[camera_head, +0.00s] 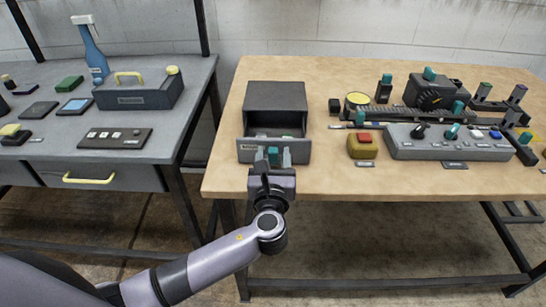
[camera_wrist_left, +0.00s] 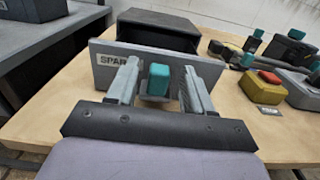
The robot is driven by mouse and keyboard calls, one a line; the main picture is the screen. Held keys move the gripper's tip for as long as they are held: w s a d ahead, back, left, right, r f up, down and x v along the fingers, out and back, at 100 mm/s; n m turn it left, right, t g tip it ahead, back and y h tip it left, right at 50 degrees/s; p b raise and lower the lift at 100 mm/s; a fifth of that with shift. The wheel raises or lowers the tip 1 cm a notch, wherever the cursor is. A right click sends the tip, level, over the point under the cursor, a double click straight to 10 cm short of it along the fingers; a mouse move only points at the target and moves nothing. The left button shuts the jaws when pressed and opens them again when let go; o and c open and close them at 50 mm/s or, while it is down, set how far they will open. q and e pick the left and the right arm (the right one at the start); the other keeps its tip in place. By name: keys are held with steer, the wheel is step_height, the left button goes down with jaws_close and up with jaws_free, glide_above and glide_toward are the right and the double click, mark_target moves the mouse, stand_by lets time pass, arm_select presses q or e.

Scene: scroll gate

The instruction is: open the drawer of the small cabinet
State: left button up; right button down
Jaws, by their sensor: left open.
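The small dark grey cabinet (camera_head: 275,97) stands near the left end of the wooden table. Its drawer (camera_head: 248,151) is partly out, with a gap and some of the inside showing behind the front panel. The wrist view shows the drawer front (camera_wrist_left: 105,72) with a partly covered label and a teal handle (camera_wrist_left: 159,80). My left gripper (camera_head: 273,159) is at the drawer front. In the left wrist view my left gripper's fingers (camera_wrist_left: 160,88) are open, one on each side of the handle. My right gripper is in neither view.
A yellow block with a red button (camera_head: 363,146) and a grey control panel (camera_head: 450,143) sit to the right of the drawer. Bare wood lies in front of the cabinet's right side.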

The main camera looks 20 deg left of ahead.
arm_select(q)
steer(key=v, duration=0.7)
stand_by(0.5)
steer(key=s+a+f+n+g+h, duration=0.1)
steer(key=s+f+n+g+h, duration=0.5)
steer(key=f+n, duration=0.7)
steer(key=s+a+f+n, duration=0.2)
steer(key=s+f+n, duration=0.1)
steer(key=s+n, duration=0.3)
steer(key=s+a+f+n+h, duration=0.1)
steer(key=s+a+f+n, duration=0.2)
steer(key=s+n, duration=0.4)
steer(key=n, duration=0.4)
steer(key=shift+a+f+n+g, duration=0.15)
steer(key=shift+f+n+g, duration=0.15)
steer(key=shift+f+g, duration=0.1)
